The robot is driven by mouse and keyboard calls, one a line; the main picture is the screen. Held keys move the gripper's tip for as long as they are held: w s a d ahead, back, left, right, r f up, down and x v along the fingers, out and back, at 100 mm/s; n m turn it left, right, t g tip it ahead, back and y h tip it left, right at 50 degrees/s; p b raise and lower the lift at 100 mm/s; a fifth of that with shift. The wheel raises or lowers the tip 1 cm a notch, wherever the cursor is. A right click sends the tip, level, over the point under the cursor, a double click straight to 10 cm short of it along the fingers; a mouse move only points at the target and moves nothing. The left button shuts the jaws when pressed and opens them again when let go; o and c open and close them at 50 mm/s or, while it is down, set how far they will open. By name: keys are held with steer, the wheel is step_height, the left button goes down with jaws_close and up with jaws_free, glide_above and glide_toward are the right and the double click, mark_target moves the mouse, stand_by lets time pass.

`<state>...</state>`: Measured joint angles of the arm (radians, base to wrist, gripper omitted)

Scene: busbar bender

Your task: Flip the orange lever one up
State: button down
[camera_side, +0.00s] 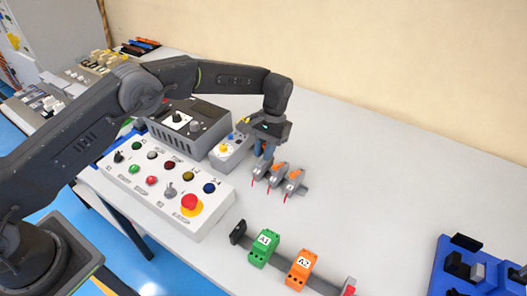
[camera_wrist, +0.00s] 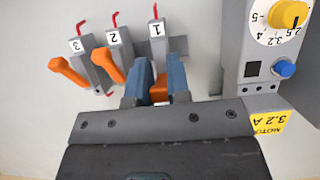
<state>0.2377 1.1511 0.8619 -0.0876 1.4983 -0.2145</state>
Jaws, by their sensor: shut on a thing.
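Three grey switch modules stand in a row, labelled 1, 2 and 3. In the wrist view, module 1 (camera_wrist: 158,42) is the one nearest the dial box, and its orange lever (camera_wrist: 159,88) sits between the blue fingers of my gripper (camera_wrist: 158,74). The fingers are shut on this lever and partly hide it. Orange lever two (camera_wrist: 110,66) and orange lever three (camera_wrist: 68,72) stick out free to the left. In the side view, my gripper (camera_side: 262,152) reaches down over the leftmost module (camera_side: 260,170), with the other modules (camera_side: 293,181) to its right.
The dial box (camera_side: 230,152) stands close left of the modules, its yellow knob (camera_wrist: 288,14) near my gripper in the wrist view. A button panel (camera_side: 160,180) lies further left. Green A1 (camera_side: 263,246) and orange A2 (camera_side: 301,268) blocks sit in front.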

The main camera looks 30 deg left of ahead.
mark_target(264, 144)
steer(key=shift+w+r+g, duration=0.1)
steer(key=shift+w+g, duration=0.15)
steer(key=shift+g, duration=0.65)
steer(key=c, duration=1.1)
jaws_free()
steer(key=shift+r, duration=0.35)
steer(key=r, duration=0.4)
steer(key=shift+a, duration=0.3)
steer(key=a+r, duration=0.2)
steer(key=a, duration=0.1)
steer(key=s+a+r, duration=0.1)
steer(key=a+r, duration=0.1)
steer(key=a, duration=0.2)
steer(key=s+a+r, duration=0.1)
steer(key=a+r, duration=0.1)
steer(key=a, duration=0.2)
steer(key=shift+s+r, duration=0.1)
steer(key=shift+r, duration=0.05)
